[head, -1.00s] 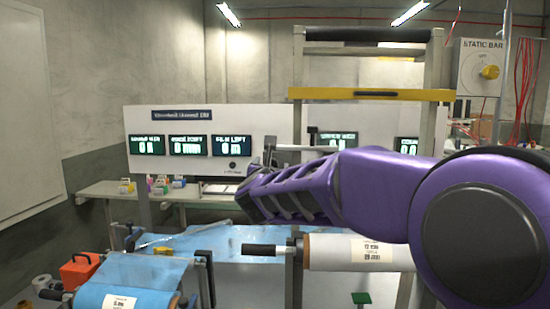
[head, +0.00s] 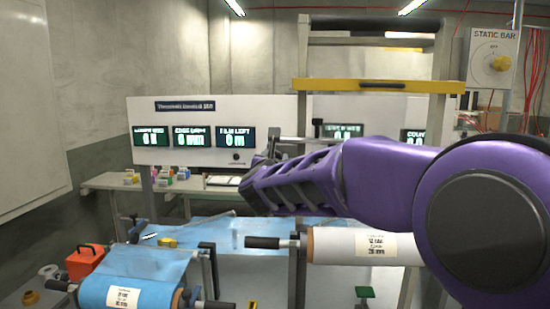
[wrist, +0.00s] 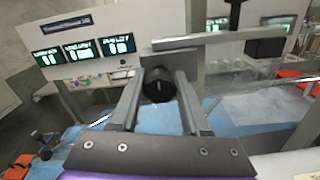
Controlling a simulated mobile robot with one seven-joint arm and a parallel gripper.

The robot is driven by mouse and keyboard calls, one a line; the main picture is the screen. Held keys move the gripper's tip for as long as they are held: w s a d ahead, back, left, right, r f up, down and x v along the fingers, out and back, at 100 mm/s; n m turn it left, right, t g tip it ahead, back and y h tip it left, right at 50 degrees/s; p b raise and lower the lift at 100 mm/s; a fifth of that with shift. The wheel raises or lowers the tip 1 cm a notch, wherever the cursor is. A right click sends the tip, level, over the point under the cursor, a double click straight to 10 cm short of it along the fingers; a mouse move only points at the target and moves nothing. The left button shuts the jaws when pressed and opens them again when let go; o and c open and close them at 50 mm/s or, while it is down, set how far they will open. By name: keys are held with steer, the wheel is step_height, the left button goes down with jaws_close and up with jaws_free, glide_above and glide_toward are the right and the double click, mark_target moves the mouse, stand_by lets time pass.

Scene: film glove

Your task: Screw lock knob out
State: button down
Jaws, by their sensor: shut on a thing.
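In the wrist view, the dark round lock knob (wrist: 158,84) sits between the two grey fingers of my gripper (wrist: 160,88). The fingers are shut on its sides. A grey metal bar (wrist: 196,40) runs just behind and above the knob, with a black upright grip (wrist: 236,14) on it. In the head view, the grey bar (head: 296,140) shows above my purple arm, with the black grip (head: 318,128) at its right. The knob and my fingertips cannot be made out clearly there.
A white film roll (head: 350,244) with a black handle is mounted below my arm. A blue film roll (head: 125,290) is at lower left. A yellow crossbar (head: 380,86) spans the frame behind. A display panel (head: 215,110) stands at the back. An orange box (head: 85,260) is at left.

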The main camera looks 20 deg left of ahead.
steer(key=shift+n, duration=0.3)
